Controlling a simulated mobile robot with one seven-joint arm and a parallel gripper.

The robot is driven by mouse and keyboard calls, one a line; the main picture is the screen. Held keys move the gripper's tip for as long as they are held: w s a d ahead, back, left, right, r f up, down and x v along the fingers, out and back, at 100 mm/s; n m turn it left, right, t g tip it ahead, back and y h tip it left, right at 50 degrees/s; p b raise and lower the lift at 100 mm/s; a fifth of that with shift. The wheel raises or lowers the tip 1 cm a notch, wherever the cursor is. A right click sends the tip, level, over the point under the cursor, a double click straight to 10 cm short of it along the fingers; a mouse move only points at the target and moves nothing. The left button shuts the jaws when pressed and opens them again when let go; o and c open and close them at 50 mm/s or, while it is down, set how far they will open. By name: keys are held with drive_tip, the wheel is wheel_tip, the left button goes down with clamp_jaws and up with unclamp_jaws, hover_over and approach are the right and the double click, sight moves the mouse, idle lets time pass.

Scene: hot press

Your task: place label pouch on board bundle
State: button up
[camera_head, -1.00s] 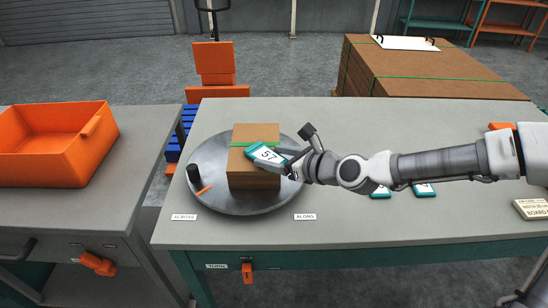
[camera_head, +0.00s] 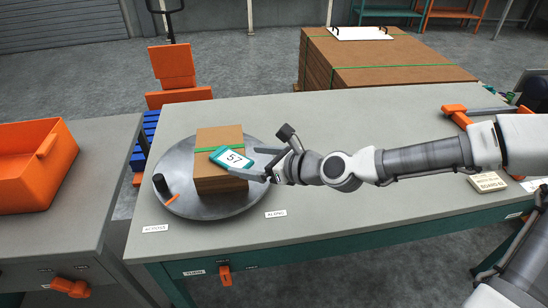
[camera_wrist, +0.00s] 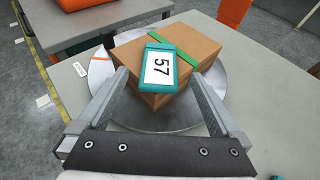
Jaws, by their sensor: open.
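The label pouch (camera_head: 231,158), teal-edged with a white face marked 57, is at the top of the board bundle (camera_head: 220,185). In the wrist view, the pouch (camera_wrist: 159,69) lies over the bundle's top (camera_wrist: 190,50) and part of the green strap, with its near end past the near edge. I cannot tell whether it lies fully flat. The bundle is a brown block on a round grey turntable (camera_head: 180,203). My gripper (camera_head: 256,160) is open at the bundle's right side. In the wrist view, my gripper's fingers (camera_wrist: 158,78) stand on both sides of the pouch with visible gaps.
The turntable carries a black knob (camera_head: 160,184) and an orange pointer (camera_head: 171,199). An orange bin (camera_head: 35,180) stands on the left table. A small labelled block (camera_head: 487,182) lies at the right. A large strapped board stack (camera_head: 385,65) stands behind the table.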

drive_tip(key=p+v, duration=0.2)
drive_tip(key=v, duration=0.5)
drive_tip(key=shift+d+r, duration=0.2)
drive_tip(key=shift+d, duration=0.1)
drive_tip(key=shift+s, duration=0.15)
